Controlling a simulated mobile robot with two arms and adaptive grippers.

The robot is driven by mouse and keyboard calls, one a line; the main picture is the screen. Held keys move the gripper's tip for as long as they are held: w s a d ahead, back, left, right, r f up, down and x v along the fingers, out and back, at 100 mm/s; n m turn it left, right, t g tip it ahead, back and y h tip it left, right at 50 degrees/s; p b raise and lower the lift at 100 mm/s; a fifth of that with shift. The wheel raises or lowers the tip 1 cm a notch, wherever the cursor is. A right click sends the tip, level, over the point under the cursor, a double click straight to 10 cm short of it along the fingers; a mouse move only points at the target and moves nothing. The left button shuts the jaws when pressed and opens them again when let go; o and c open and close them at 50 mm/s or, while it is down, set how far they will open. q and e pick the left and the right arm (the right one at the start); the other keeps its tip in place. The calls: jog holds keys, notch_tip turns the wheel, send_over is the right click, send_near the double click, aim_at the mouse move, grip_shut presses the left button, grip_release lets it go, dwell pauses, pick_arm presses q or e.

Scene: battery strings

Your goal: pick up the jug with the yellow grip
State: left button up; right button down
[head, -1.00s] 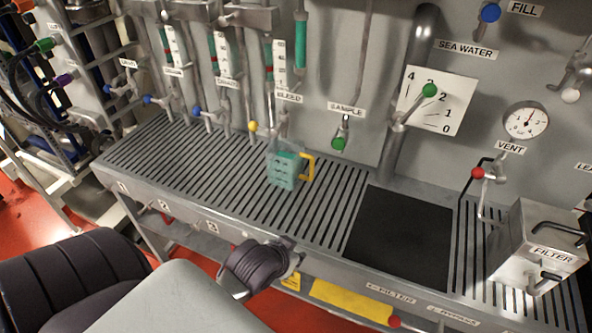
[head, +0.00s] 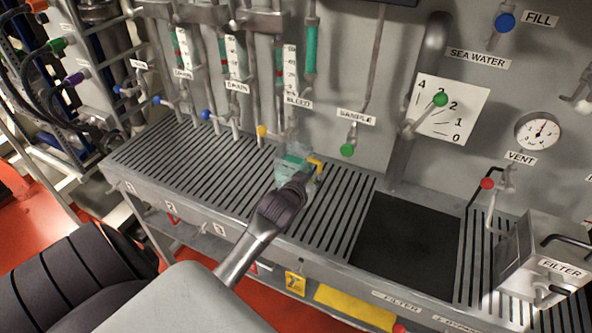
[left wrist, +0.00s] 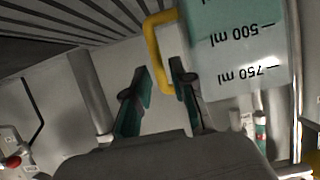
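The jug (head: 290,165) is clear with teal contents and stands on the slotted grating below the BLEED label. Its yellow grip (head: 316,164) is on its right side in the head view. My left gripper (head: 304,179) is at the jug's near right side and partly hides it. In the left wrist view the jug (left wrist: 235,45) shows volume marks, and the yellow grip (left wrist: 153,48) lies just ahead of the fingers. My left gripper (left wrist: 161,72) is open, one finger on each side of the grip's outer bar; contact is unclear. My right gripper is out of view.
The slotted grating (head: 180,166) is clear around the jug. A black mat (head: 405,240) and a metal FILTER box (head: 540,255) are to the right. Behind the jug are pipes, a yellow valve knob (head: 262,131) and a green SAMPLE knob (head: 347,150).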

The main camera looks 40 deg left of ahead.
pick_arm(q)
jog(key=shift+p+x, duration=0.55)
jog(key=shift+x, duration=2.15)
jog(key=shift+s+d, duration=0.1)
jog(key=shift+d, duration=0.05)
grip_shut()
